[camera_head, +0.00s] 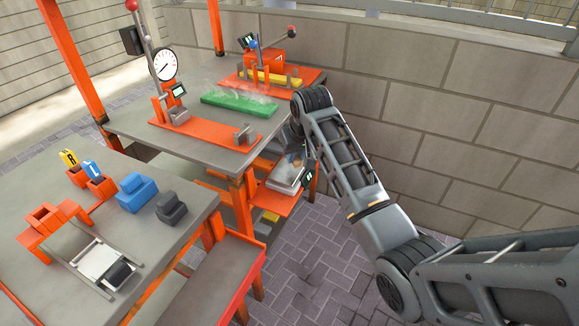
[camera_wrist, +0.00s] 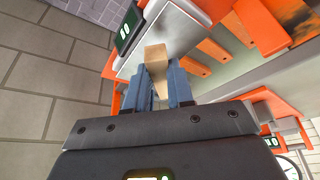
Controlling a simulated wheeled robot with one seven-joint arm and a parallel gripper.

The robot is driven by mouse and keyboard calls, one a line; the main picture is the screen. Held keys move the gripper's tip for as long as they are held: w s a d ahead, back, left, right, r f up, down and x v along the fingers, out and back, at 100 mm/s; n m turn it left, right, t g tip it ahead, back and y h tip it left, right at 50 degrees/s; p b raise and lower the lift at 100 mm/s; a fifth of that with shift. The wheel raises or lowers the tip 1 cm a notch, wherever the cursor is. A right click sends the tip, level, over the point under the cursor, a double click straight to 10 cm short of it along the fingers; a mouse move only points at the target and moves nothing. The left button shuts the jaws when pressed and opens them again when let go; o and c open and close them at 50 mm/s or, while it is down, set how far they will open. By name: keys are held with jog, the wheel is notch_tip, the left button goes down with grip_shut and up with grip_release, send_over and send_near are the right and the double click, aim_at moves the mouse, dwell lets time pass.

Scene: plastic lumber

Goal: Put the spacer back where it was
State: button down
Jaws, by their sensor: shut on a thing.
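My gripper (camera_wrist: 158,78) has two blue-grey fingers. They are shut on a small tan block (camera_wrist: 156,58), which looks like the spacer. The block sticks out past the fingertips toward a pale metal plate (camera_wrist: 178,28) with a dark digital display (camera_wrist: 128,28). In the head view my gripper (camera_head: 295,160) is at this plate (camera_head: 286,176), on a low orange shelf at the table's right end. The block is mostly hidden there by my arm. I cannot tell whether it touches the plate.
The grey table (camera_head: 190,145) carries an orange dial-gauge fixture (camera_head: 200,130), a green bar (camera_head: 240,104) and an orange clamp station (camera_head: 265,75). A nearer bench (camera_head: 50,230) holds blue and dark blocks. A block wall (camera_head: 480,110) stands close on the right.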

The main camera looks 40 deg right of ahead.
aim_at(288, 173)
jog(key=shift+w+a+f, duration=0.45)
jog(key=shift+w+f, duration=0.05)
jog(key=shift+w, duration=0.2)
jog(key=shift+a+f, duration=0.1)
jog(key=shift+f, duration=1.95)
jog(key=shift+f, duration=0.15)
jog(key=c, duration=1)
grip_release()
jog(key=v, duration=1.2)
jog(key=shift+w+p, duration=0.1)
jog(key=shift+p, duration=0.2)
